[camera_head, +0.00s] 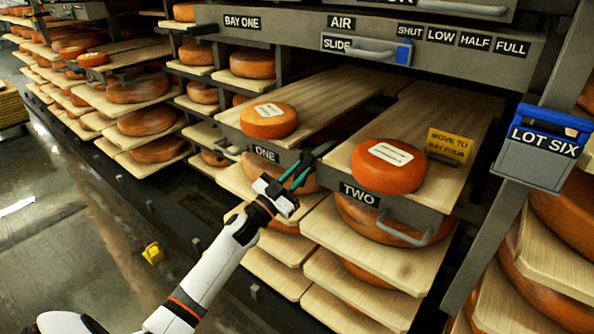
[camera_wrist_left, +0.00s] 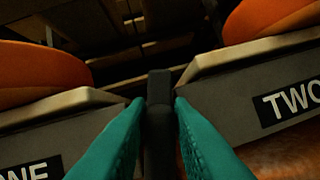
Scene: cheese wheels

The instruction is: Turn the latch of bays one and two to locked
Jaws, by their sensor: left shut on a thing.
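Board ONE (camera_head: 262,153) and board TWO (camera_head: 362,195) sit side by side, pulled forward below the BAY ONE rail, each with an orange cheese wheel on it. My left gripper (camera_head: 299,174) is in front of the gap between them. In the left wrist view its teal fingers (camera_wrist_left: 158,112) are shut on a dark upright piece, the latch (camera_wrist_left: 159,88), which stands between the ends of the two boards. The latch's lower part is partly hidden by the fingers, and any lock marking is not visible. My right gripper is not in view.
A grey slide (camera_head: 366,47) marked AIR with SHUT, LOW, HALF and FULL labels is above. A yellow MOVE TO BAY FOUR card (camera_head: 449,146) stands on board TWO. A LOT SIX box (camera_head: 538,158) hangs at right. Open floor (camera_head: 70,230) is at left.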

